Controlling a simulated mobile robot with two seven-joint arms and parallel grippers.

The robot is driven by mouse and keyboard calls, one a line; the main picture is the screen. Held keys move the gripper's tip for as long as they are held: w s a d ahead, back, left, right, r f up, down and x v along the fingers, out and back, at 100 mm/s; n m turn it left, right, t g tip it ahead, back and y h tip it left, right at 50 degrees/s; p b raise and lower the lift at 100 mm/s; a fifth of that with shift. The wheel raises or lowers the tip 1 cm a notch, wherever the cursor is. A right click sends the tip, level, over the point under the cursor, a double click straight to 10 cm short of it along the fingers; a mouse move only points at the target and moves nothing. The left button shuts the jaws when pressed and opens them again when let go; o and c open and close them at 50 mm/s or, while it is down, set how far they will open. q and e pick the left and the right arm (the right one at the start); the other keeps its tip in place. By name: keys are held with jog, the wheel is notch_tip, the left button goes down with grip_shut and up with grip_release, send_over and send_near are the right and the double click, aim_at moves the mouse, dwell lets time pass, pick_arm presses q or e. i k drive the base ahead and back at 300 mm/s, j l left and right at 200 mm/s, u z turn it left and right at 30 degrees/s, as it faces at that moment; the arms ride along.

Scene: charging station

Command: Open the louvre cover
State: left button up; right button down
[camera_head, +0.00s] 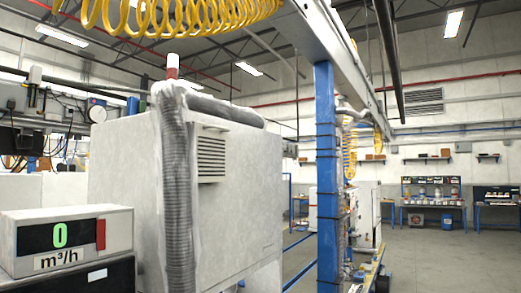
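A small louvre cover (211,156) with horizontal slats sits on the upper side of a large white cabinet (240,215), in the middle-left of the head view. It appears to stand slightly proud of the panel at its lower edge; I cannot tell whether it is latched. A grey corrugated hose (177,200) runs down the cabinet's corner, just left of the louvre. Neither of my grippers shows in the head view.
A flow meter (68,240) reading 0 m³/h stands at the lower left. A blue post (327,175) rises right of the cabinet. A yellow coiled hose (180,12) hangs overhead. Workbenches (432,205) stand far right, with open floor (450,255) before them.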

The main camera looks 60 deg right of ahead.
aim_at(208, 143)
jog(key=z, duration=1.5)
